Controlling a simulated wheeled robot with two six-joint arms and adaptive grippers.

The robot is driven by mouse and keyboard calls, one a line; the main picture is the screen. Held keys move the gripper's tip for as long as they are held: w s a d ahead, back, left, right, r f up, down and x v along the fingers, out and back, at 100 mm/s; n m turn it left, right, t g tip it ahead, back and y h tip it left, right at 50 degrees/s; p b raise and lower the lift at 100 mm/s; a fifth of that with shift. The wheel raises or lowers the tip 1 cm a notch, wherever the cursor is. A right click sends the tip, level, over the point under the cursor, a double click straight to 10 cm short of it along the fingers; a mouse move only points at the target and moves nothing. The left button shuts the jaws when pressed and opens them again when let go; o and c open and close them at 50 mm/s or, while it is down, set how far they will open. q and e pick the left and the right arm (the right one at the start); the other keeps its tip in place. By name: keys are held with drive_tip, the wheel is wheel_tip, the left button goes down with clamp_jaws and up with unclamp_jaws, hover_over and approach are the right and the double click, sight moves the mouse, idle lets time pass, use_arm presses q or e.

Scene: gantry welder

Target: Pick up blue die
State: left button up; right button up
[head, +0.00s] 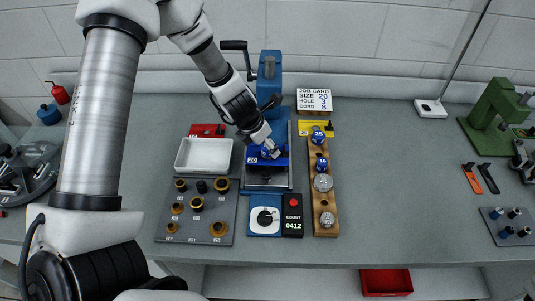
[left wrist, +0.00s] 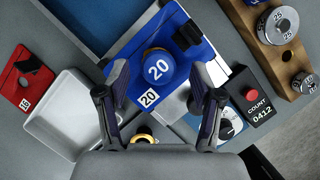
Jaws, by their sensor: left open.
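The round blue die (left wrist: 158,66), marked 20, sits on a blue plate (left wrist: 187,18) with a white 20 label in the left wrist view. In the head view the blue die (head: 267,152) is on the press bed below the blue press (head: 270,75), partly hidden by my gripper. My left gripper (left wrist: 162,82) is open, with its fingers on either side of the die's near part. I cannot tell whether they touch it. My right gripper is not in view.
A wooden rack (head: 325,200) with blue and silver dies stands right of the press. A white tray (head: 181,155) and a grey board of rings (head: 190,230) lie left. A dial box (head: 253,228) and red-button counter (head: 292,226) stand in front.

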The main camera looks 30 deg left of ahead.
use_arm(q)
drive_tip(key=shift+x, duration=1.1)
drive_tip(key=shift+w, duration=0.45)
drive_tip(key=shift+r, duration=0.1)
drive_tip(key=shift+s+r, duration=0.2)
drive_tip(key=shift+s, duration=0.1)
drive_tip(key=c, duration=0.3)
drive_tip(key=shift+s+r, duration=0.1)
drive_tip(key=shift+s, duration=0.1)
drive_tip(key=c, duration=0.6)
clamp_jaws()
drive_tip(key=shift+w, duration=0.1)
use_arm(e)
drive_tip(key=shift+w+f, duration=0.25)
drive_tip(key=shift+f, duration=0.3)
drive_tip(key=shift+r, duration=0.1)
